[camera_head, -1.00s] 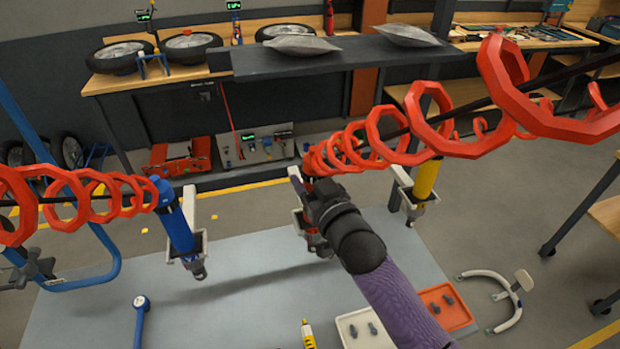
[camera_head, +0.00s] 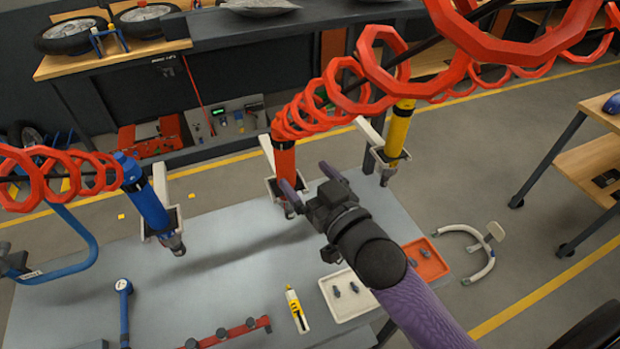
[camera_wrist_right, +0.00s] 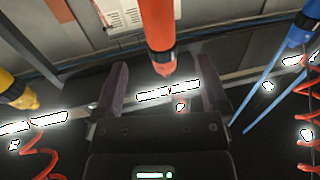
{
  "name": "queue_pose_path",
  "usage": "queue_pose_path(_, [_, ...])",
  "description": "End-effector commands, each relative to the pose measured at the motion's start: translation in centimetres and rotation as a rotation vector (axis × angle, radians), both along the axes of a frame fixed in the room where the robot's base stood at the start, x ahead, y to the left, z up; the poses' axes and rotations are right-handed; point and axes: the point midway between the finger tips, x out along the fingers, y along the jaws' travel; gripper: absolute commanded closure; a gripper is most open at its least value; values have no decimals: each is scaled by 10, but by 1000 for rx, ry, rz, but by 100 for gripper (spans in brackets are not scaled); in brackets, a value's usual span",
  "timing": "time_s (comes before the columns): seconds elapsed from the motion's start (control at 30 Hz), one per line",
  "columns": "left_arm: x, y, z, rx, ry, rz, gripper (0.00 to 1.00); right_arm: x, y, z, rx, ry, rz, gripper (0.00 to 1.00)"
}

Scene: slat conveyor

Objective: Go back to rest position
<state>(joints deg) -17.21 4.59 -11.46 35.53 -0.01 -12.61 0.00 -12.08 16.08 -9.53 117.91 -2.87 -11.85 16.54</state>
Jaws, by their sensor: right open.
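My right gripper (camera_head: 310,181) is over the grey workbench (camera_head: 230,265), just right of and nearer than the hanging orange tool (camera_head: 284,158). Its jaws are apart and empty. In the right wrist view the two fingers (camera_wrist_right: 166,92) stand on either side of the same orange tool (camera_wrist_right: 158,35), which hangs beyond them. The tool's lower end sits in a white holder, partly hidden by a finger in the head view. At the left edge of the head view a dark part by the blue tube (camera_head: 85,238) is cut off; I cannot tell whether it is my left gripper.
A blue tool (camera_head: 145,200) and a yellow tool (camera_head: 398,130) hang in holders on red coiled hoses (camera_head: 380,70). A white tray (camera_head: 335,312) and an orange tray (camera_head: 437,266) hold small parts. A yellow-white tool (camera_head: 296,310) and a red bar (camera_head: 225,335) lie on the bench.

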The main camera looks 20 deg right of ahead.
Motion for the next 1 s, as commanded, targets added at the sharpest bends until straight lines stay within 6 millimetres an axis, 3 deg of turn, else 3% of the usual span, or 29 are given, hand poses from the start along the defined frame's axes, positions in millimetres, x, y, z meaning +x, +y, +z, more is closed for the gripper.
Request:
queue_pose_path(0.47, [0, 0, 0, 0, 0, 0, 6, -7, -1, 0, -1, 2, -1, 6])
queue_pose_path(0.57, [0, 0, 0, 0, 0, 0, 6, -14, -3, -15, -23, 103, -28, 6])
queue_pose_path(0.67, [0, 0, 0, 0, -1, 0, 6, -38, -7, -49, -78, 346, -78, 6])
queue_pose_path(0.8, [1, 0, 0, 0, -1, 0, 6, -91, -11, -92, -162, 710, -110, 6])
queue_pose_path(1.0, [0, 0, 0, 0, 0, 0, 6, -176, -14, -119, -256, 1148, -81, 6])
